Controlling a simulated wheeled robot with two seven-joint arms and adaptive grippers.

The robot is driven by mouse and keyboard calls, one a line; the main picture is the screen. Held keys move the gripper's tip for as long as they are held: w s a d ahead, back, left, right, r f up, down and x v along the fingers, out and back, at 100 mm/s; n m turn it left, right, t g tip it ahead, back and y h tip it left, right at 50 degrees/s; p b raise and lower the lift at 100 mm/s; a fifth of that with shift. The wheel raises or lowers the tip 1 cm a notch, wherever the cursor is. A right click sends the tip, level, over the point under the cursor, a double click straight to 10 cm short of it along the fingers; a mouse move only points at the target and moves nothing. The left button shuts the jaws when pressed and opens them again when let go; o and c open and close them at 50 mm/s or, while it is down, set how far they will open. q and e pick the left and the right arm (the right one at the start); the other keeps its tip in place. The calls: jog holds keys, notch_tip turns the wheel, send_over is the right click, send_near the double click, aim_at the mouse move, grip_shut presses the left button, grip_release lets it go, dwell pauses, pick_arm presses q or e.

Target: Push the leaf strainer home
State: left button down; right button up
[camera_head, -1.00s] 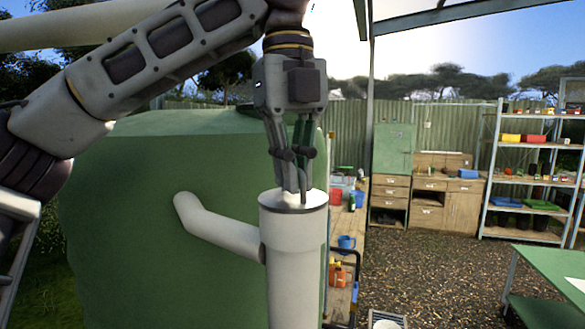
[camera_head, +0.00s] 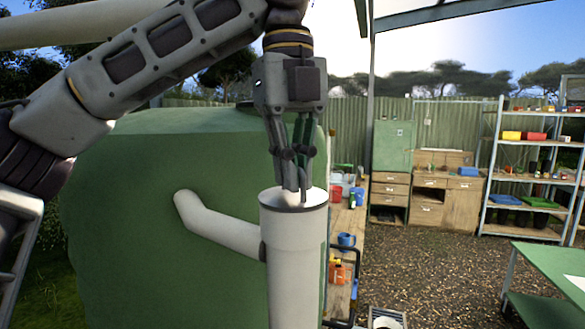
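A pale upright pipe (camera_head: 295,265) with a side branch stands in front of a green tank. A pale round top piece (camera_head: 270,199) with a thin dark rim sits at the pipe's mouth. It appears to be the leaf strainer, but I cannot tell how deep it sits. My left gripper (camera_head: 303,196) points straight down over it. Its fingers are close together, with the tips at the top piece, and appear shut. I see nothing clearly between them; the tips partly hide the middle of the top piece. My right gripper is out of view.
The green tank (camera_head: 150,230) fills the space behind the pipe. A wooden bench (camera_head: 347,222) with cups and bottles runs behind it to the right. Wooden drawers (camera_head: 445,205), a metal shelf rack (camera_head: 490,175) and a green table (camera_head: 550,265) stand further right. Gravel floor lies open between them.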

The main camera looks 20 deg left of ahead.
pick_arm(q)
jog(key=c, duration=1.5)
grip_release()
jog(key=shift+c, duration=0.2)
jog(key=shift+r, duration=0.15)
jog(key=shift+s+a+r, duration=0.1)
jog(key=shift+s+r, duration=0.05)
jog(key=shift+r, duration=5.6)
